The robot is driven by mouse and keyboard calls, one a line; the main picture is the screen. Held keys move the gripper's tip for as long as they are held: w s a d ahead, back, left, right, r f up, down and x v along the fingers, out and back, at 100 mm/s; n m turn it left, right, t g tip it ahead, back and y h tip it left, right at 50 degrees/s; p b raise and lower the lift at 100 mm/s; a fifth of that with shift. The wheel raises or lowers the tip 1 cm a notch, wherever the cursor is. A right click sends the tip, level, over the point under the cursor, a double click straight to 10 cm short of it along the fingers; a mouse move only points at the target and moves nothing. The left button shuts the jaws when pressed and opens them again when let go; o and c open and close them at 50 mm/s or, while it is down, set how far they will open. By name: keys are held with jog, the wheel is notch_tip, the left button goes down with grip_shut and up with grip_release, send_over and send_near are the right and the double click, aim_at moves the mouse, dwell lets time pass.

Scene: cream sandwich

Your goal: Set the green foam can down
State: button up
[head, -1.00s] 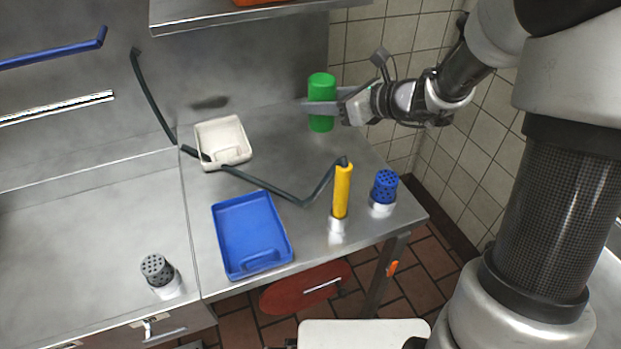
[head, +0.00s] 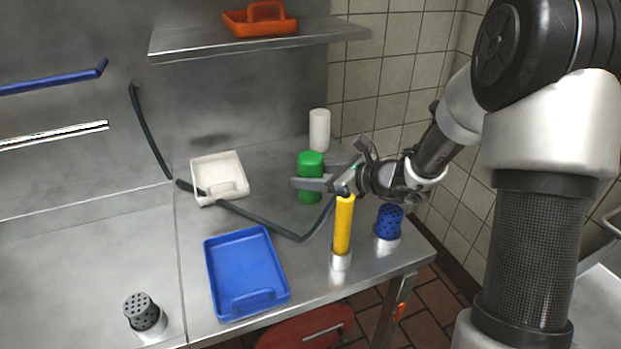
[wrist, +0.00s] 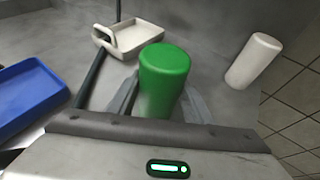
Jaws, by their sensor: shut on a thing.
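The green foam can (head: 310,164) is upright between the fingers of my gripper (head: 312,184) in the head view. It also shows in the wrist view (wrist: 163,75), held between the two fingers. My gripper is shut on it. The can is over the steel table (head: 270,170), behind the yellow-handled tool. I cannot tell whether its base touches the table.
A white canister (head: 319,130) stands behind the can. A white tray (head: 219,180) is to the left, and a blue tray (head: 245,275) in front. A yellow handle (head: 343,225) with a dark hose and a blue perforated shaker (head: 388,220) stand near the right front. A shelf (head: 260,40) hangs above.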

jog(key=shift+r, duration=0.15)
jog(key=o, duration=0.9)
jog(key=shift+f, duration=0.3)
jog(key=o, duration=0.5)
jog(key=shift+r, duration=0.2)
jog(key=shift+d+r, duration=0.1)
jog(key=shift+r, duration=0.05)
jog(key=p+v, duration=0.2)
jog(key=v, duration=0.9)
jog(key=shift+s+d, duration=0.3)
